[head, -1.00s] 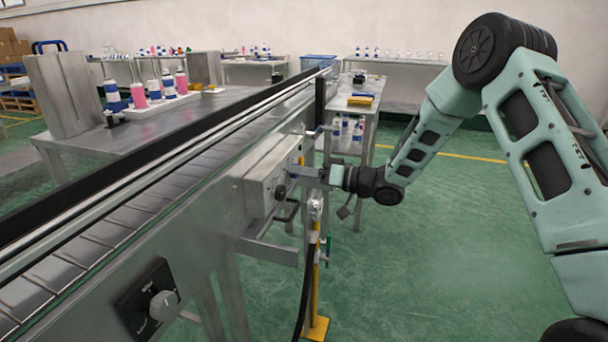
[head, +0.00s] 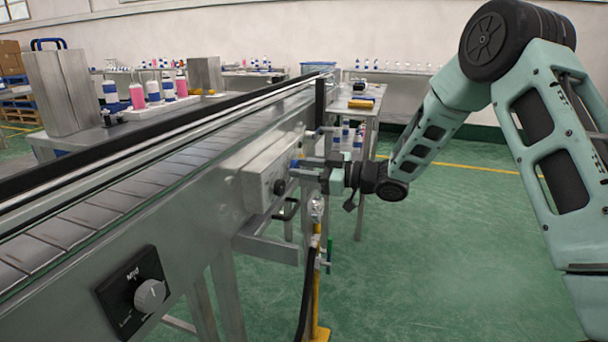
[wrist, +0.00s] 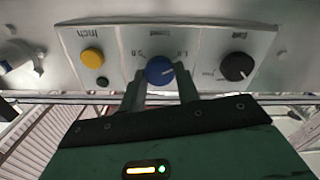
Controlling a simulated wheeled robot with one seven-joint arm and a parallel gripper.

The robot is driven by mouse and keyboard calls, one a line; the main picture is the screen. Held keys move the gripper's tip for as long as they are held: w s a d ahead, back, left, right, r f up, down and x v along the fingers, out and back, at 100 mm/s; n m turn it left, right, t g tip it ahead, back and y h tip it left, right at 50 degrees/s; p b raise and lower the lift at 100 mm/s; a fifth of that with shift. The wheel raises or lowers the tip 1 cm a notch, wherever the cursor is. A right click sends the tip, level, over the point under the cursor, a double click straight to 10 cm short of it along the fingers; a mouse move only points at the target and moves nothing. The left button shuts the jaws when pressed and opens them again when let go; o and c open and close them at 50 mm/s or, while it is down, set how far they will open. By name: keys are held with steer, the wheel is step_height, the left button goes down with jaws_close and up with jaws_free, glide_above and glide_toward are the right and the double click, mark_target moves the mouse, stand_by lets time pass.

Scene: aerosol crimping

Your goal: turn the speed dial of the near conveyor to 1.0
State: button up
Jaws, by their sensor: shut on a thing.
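The speed dial (wrist: 159,71) is a blue round knob in the middle of a grey control panel (wrist: 210,45) in the wrist view. Its white pointer mark points right, slightly upward in that view. Small, blurred scale labels sit above the knob to its left and right; the picture appears upside down. My gripper (wrist: 160,88) has one finger on each side of the knob and is shut on it. In the head view my gripper (head: 307,168) meets the face of the control box (head: 262,174) on the near conveyor (head: 190,205). The dial is mostly hidden there.
A yellow button (wrist: 92,56) and a black knob (wrist: 236,67) flank the dial. A larger grey dial marked "Mid" (head: 150,295) sits nearer on the conveyor side. A yellow post (head: 315,290) with a black hose stands below my gripper. Green floor to the right is clear.

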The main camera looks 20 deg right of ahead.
steer(key=shift+n, duration=0.4)
steer(key=o, duration=1)
steer(key=v, duration=1.7)
steer(key=shift+s+d+p, duration=0.15)
steer(key=shift+d+p, duration=0.05)
steer(key=shift+p, duration=0.1)
